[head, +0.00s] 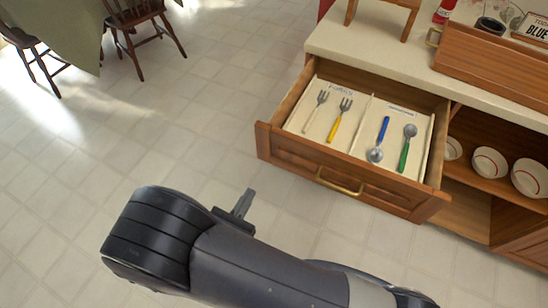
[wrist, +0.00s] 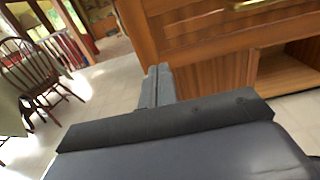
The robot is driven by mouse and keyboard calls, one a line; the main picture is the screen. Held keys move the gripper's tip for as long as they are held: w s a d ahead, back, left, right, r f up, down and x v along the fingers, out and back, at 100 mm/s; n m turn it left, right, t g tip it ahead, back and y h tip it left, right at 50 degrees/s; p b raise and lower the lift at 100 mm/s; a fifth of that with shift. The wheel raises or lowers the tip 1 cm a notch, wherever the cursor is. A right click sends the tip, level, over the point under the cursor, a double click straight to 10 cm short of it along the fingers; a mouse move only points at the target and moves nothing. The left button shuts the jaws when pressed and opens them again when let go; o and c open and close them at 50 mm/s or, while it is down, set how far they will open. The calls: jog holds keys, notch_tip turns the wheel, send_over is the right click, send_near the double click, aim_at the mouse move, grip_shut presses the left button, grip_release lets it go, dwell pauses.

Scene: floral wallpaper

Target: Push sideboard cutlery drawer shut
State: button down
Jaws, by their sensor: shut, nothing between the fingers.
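The cutlery drawer (head: 283,143) of the wooden sideboard (head: 460,101) is pulled well out, with a brass handle (head: 339,184) on its front. It holds two forks in the left section and two spoons in the right section of a pale insert. In the wrist view the drawer's wooden front (wrist: 210,30) fills the upper right. My gripper (head: 242,203) is shut and empty, in front of and below the left part of the drawer front in the head picture, apart from it. In the wrist view the closed fingers (wrist: 157,85) point towards the drawer's left end.
Right of the drawer, an open shelf (head: 467,211) holds several white bowls (head: 489,162). A wooden tray (head: 490,65) with items stands on the sideboard top. Dark chairs (head: 140,27) and a cloth-covered table (head: 58,28) are at upper left. The tiled floor between is clear.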

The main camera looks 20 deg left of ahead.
aim_at(275, 153)
jog(key=w, duration=0.4)
jog(key=w+p, duration=0.1)
jog(key=w, duration=0.3)
jog(key=w+d, duration=0.1)
jog(key=w, duration=0.3)
jog(key=shift+w, duration=0.2)
jog(key=shift+w, duration=0.1)
